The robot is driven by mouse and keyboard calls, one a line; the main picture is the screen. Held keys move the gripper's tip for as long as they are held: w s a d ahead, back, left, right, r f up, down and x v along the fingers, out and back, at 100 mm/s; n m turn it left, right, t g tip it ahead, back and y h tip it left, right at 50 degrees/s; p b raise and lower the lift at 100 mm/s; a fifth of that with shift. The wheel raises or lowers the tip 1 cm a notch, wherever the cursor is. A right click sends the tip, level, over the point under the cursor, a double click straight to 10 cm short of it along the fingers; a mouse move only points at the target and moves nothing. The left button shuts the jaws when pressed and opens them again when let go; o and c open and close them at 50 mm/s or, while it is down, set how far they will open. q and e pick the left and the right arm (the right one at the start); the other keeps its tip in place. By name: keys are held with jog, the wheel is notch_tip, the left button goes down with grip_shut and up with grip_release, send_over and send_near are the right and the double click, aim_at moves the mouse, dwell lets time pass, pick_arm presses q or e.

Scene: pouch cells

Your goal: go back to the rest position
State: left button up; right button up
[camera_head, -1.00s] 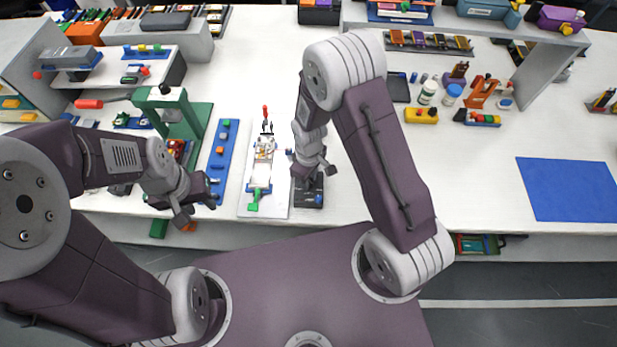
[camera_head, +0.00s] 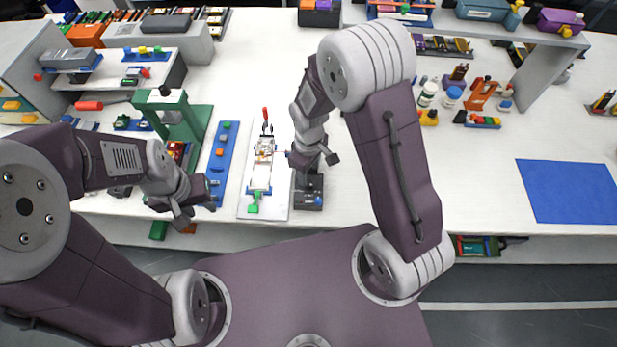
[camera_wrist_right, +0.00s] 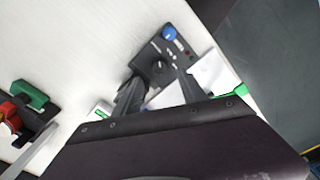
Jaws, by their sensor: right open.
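My right gripper (camera_head: 314,163) is open and hangs over the far end of a small black control box (camera_head: 308,195) in the head view. In the right wrist view its two dark fingers (camera_wrist_right: 160,88) stand apart, with the box's dial and blue knob (camera_wrist_right: 169,33) beyond them. Nothing is gripped between the fingers; pale pieces show behind them. My left gripper (camera_head: 196,213) is at the left, near the table's front edge. Its fingers look apart and empty.
A white fixture plate (camera_head: 247,207) with a red-handled clamp lies left of the black box. A blue strip (camera_head: 218,165) and a green press (camera_head: 200,120) stand further left. A blue mat (camera_head: 570,190) lies at the right, with clear white table before it.

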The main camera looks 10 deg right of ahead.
notch_tip(320, 180, up, 3)
jog(key=shift+r, duration=0.2)
dwell(0.4)
jog(key=s+d+r+m+t, duration=0.2)
jog(key=s+d+r+m, duration=0.15)
jog(key=d+r, duration=0.35)
jog(key=s+m, duration=0.1)
jog(key=s+f+m, duration=0.1)
jog(key=s+m, duration=0.3)
jog(key=shift+s+d+f+g, duration=0.2)
jog(key=shift+d+g, duration=0.2)
jog(key=shift+w, duration=0.15)
